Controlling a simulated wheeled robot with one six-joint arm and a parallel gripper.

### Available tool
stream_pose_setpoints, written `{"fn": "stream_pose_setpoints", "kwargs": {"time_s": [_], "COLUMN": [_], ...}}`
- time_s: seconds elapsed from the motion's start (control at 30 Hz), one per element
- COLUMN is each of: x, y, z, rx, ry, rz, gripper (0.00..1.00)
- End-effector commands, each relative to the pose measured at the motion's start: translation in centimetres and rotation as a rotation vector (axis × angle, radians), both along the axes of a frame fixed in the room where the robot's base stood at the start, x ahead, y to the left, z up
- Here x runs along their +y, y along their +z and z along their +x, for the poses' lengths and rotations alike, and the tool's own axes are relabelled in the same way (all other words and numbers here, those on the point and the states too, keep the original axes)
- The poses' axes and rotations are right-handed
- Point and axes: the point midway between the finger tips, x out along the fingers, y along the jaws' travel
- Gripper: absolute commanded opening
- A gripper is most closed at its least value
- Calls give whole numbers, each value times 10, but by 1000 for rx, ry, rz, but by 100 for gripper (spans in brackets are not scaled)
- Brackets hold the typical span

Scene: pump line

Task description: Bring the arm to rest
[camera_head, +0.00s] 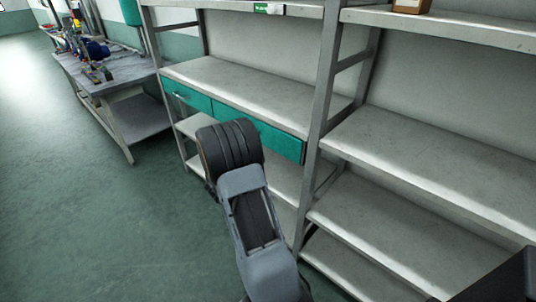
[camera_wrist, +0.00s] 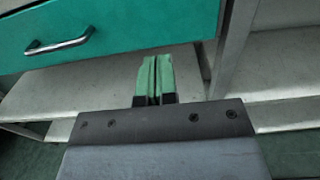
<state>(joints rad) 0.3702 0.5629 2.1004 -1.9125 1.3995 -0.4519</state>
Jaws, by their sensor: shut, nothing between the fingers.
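My gripper shows in the wrist view (camera_wrist: 155,78). Its two green fingers are together with nothing between them. In the head view my arm reaches forward in front of the left shelf unit and hides the gripper. In the wrist view a teal drawer (camera_wrist: 120,30) with a metal handle (camera_wrist: 60,44) is just beyond and above the fingers, to the left. The drawer looks shut in the head view, where it sits under the shelf board (camera_head: 262,128). I cannot tell the exact gap between fingers and drawer.
A second shelf unit with bare boards (camera_head: 430,165) stands at right, a brown item (camera_head: 411,5) on its top shelf. A workbench (camera_head: 115,75) with a blue pump (camera_head: 95,49) stands at the back left. The green floor (camera_head: 70,220) at left is clear.

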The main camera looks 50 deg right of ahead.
Motion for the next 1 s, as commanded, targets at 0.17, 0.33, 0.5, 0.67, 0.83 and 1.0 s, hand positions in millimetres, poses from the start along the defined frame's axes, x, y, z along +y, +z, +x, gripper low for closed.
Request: {"fn": "stream_pose_setpoints", "kwargs": {"time_s": [0.17,0.33,0.5,0.67,0.83,1.0], "x": [22,31,33,34,53,115], "y": [0,0,0,-13,-42,-14], "z": [0,-1,-1,-10,-60,-100], "rx": [-1,-1,-2,-65,-234,-600], "ry": [-1,-2,-3,-46,-307,-634], "rz": [0,1,1,70,283,547], "gripper": [0,0,0,0,0,0]}}
